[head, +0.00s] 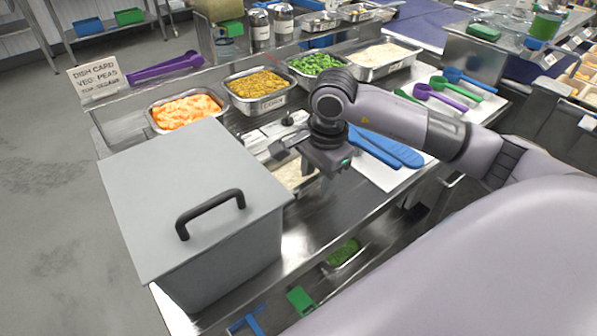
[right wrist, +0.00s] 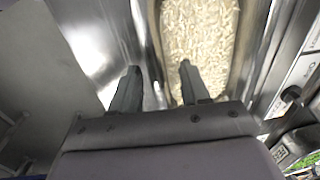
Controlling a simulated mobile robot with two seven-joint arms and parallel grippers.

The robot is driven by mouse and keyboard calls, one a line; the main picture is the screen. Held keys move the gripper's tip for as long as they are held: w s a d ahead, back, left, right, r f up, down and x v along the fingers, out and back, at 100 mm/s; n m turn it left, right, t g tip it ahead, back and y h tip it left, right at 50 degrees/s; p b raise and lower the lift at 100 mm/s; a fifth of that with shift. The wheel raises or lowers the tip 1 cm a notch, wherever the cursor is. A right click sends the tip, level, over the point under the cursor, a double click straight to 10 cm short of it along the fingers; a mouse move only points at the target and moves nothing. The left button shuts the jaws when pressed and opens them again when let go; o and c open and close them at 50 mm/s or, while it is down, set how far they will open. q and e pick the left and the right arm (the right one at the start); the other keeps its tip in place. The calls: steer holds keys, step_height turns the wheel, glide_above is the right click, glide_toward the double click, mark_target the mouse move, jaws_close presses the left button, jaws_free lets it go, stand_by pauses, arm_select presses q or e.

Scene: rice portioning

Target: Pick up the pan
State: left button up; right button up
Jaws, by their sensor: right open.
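A metal pan of white rice shows in the right wrist view (right wrist: 154,38), reaching up out of the picture. In the head view, part of the pan (head: 296,187) shows on the counter beside the grey lidded box, partly hidden by my right gripper. My right gripper (head: 312,182) is open and points down over the pan's edge. In the right wrist view, the gripper's (right wrist: 157,80) right finger is over the rice and its left finger is outside the pan, with the side wall between them. I cannot tell if the fingers touch it. My left gripper is not in view.
A grey box (head: 190,190) with a black handle stands left of the pan. Pans of orange food (head: 150,112), yellow food (head: 235,98), greens (head: 292,70) and pale food line the back. Blue paddles (head: 385,150) lie right, on a white board.

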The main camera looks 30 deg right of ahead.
steer(key=shift+f, duration=0.45)
jaws_close()
steer(key=shift+w+r, duration=0.1)
